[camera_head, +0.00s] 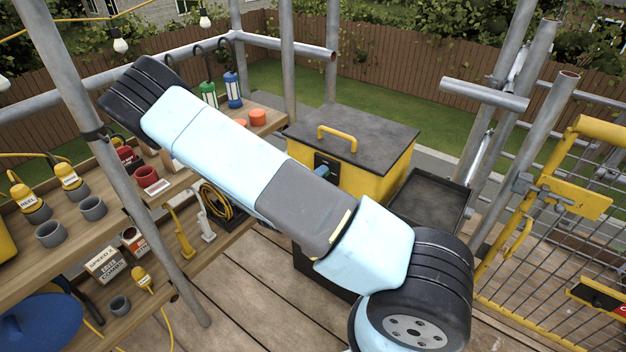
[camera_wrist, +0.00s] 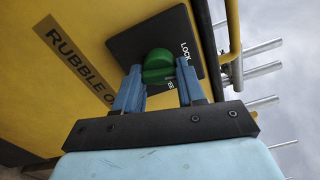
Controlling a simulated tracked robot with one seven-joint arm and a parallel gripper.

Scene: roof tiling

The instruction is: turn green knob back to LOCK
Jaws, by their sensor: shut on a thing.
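The green knob (camera_wrist: 157,64) sits on a black plate (camera_wrist: 190,22) on the side of a yellow box (camera_wrist: 88,72) in the wrist view. The word LOCK is printed on the plate beside the knob, and a second label is partly hidden by a finger. My gripper (camera_wrist: 158,80) is shut on the knob, one blue finger on each side. In the head view the plate (camera_head: 319,158) shows on the yellow box (camera_head: 378,172), with a blue finger of mine before it. My arm hides the rest, and the knob cannot be seen there.
The box has a dark lid (camera_head: 375,122) with a yellow handle (camera_head: 337,133). A black tray (camera_head: 432,200) lies right of it. Scaffold poles and a yellow gate (camera_head: 560,210) stand at right. Shelves with cups and tools (camera_head: 100,240) fill the left.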

